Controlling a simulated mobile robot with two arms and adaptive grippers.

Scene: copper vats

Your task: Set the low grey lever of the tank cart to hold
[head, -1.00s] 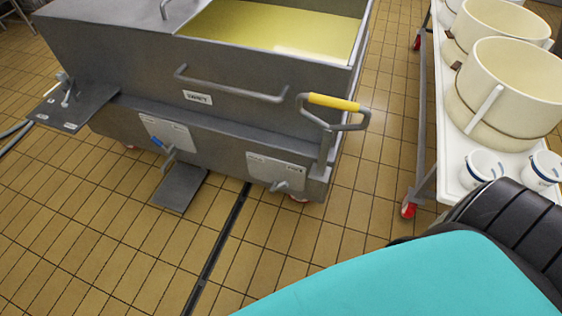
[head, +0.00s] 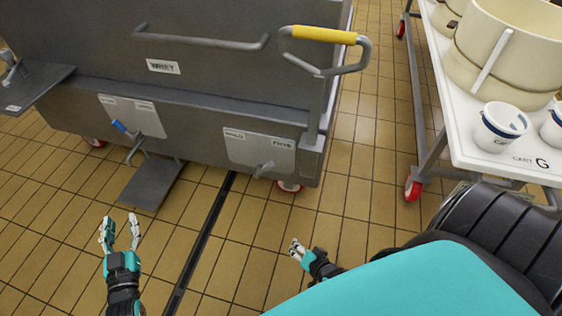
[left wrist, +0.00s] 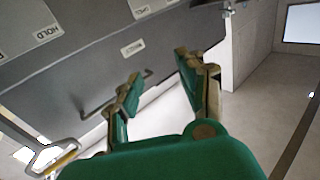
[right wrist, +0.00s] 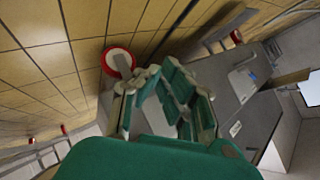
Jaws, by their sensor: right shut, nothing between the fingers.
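The tank cart (head: 210,95) is a large grey steel body labelled WHEY. Its low grey lever (head: 264,168) sits at the bottom of a light plate (head: 245,147) near the cart's right end. The plate has a label at each upper corner; the right one seems to read FREE. Which label the lever points to is hard to tell. My left gripper (head: 120,227) is open and empty, low in front of the cart and left of the floor drain. My right gripper (head: 296,246) is shut and empty, below and right of the lever, apart from it. A HOLD label (left wrist: 47,33) shows in the left wrist view.
A blue-tipped lever (head: 119,126) and a pedal plate (head: 152,184) are left of the grey lever. A yellow-gripped handle (head: 323,35) rises at the cart's right end above a red caster (head: 289,186). A white cart (head: 462,140) with tubs stands at right. Tiled floor between is clear.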

